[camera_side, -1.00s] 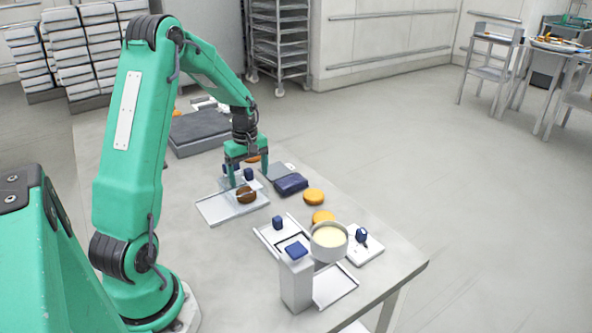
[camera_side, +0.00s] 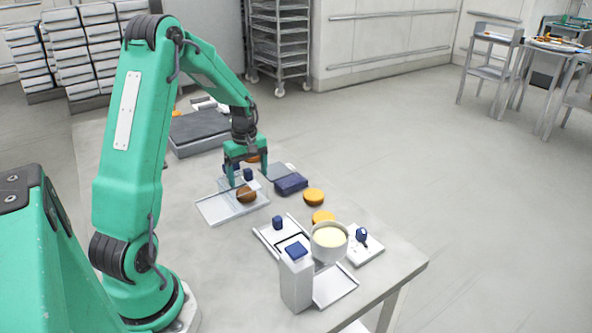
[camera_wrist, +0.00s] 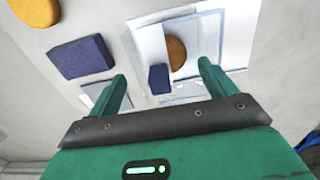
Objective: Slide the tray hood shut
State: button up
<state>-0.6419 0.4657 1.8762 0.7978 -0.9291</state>
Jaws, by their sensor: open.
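A pale tray (camera_side: 213,211) lies on the table in the side view, with a brown round (camera_side: 246,195) on it. In the wrist view the tray (camera_wrist: 239,37) is at the upper right. The pale hood (camera_wrist: 150,40) lies to the left of the brown round (camera_wrist: 178,54) and seems to cover its left part. A blue knob (camera_wrist: 159,80) stands near the hood's lower end; it also shows in the side view (camera_side: 248,174). My gripper (camera_side: 249,173) is open, its fingers on either side of the knob, apart from it. Contact with the hood cannot be told.
A dark blue block (camera_side: 291,184) and orange rounds (camera_side: 313,197) lie to the right of the tray. Nearer are a second tray with a blue knob (camera_side: 277,223), a white post (camera_side: 296,283) and a cream-filled bowl (camera_side: 329,238). A dark grey slab (camera_side: 200,133) lies behind.

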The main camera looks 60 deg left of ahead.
jog(key=shift+s+f, duration=0.15)
jog(key=shift+f, duration=0.25)
jog(key=shift+r, duration=3.65)
jog(key=shift+w+d+r, duration=0.2)
jog(key=shift+d+r, duration=0.1)
jog(key=shift+d, duration=0.1)
jog(key=s+d+r+m+t, duration=0.2)
jog(key=s+d+r+m, duration=0.1)
jog(key=d+m, duration=0.3)
jog(key=s+d+r+m+t, duration=0.1)
jog(key=s+d+r+m, duration=0.3)
jog(key=d, duration=0.7)
jog(key=s+d+r+m+t, duration=0.2)
jog(key=s+d+r+m, duration=0.2)
jog(key=s+d+m, duration=0.2)
jog(key=d+m, duration=0.2)
jog(key=shift+d+r+t, duration=0.2)
jog(key=shift+d+t, duration=0.1)
jog(key=shift+d, duration=0.05)
jog(key=shift+s, duration=0.1)
